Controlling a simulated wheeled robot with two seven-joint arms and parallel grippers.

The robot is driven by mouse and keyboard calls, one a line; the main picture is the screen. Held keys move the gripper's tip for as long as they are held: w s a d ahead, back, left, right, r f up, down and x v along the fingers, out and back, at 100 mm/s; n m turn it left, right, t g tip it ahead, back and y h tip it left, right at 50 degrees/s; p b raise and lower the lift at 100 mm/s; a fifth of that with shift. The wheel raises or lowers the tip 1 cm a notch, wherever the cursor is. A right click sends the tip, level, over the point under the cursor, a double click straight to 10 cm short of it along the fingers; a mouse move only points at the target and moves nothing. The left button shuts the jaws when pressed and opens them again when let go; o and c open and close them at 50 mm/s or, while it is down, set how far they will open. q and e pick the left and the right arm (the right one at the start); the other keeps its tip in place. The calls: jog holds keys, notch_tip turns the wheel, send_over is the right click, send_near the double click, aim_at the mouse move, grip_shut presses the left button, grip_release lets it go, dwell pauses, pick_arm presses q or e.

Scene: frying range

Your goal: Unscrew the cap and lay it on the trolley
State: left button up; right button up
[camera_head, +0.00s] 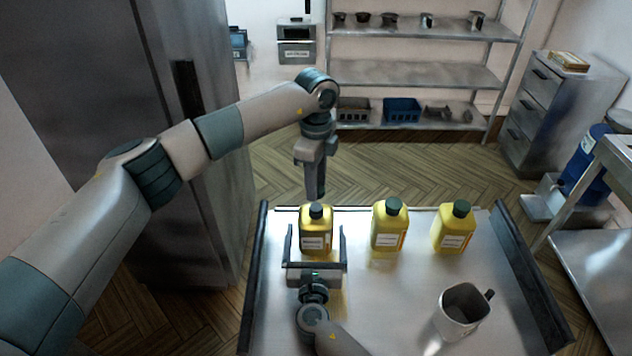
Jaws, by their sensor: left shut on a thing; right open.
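Three yellow bottles with dark green caps stand upright on the steel trolley (400,310): the left bottle (316,240), the middle bottle (389,235) and the right bottle (453,238). My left gripper (316,196) comes down from above and is shut on the left bottle's cap (316,211). The cap sits at the bottle's neck; whether it is still threaded cannot be seen. My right gripper (315,232) is open, with one finger on each side of the left bottle and its palm in front of it.
A metal jug (463,312) with a dark handle stands at the trolley's front right. Trolley surface is free between the jug and the bottles. Dark side rails edge the trolley. A tall steel cabinet (120,100) stands left, a shelf rack (420,75) behind, a blue drum (585,165) right.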

pick_arm(q)
notch_tip(320, 180, down, 2)
jog(key=shift+b, duration=0.85)
pick_arm(e)
jog(key=s, duration=0.7)
jog(key=shift+a+f, duration=0.1)
pick_arm(q)
jog(key=shift+f, duration=0.1)
pick_arm(e)
jog(key=shift+s, duration=0.65)
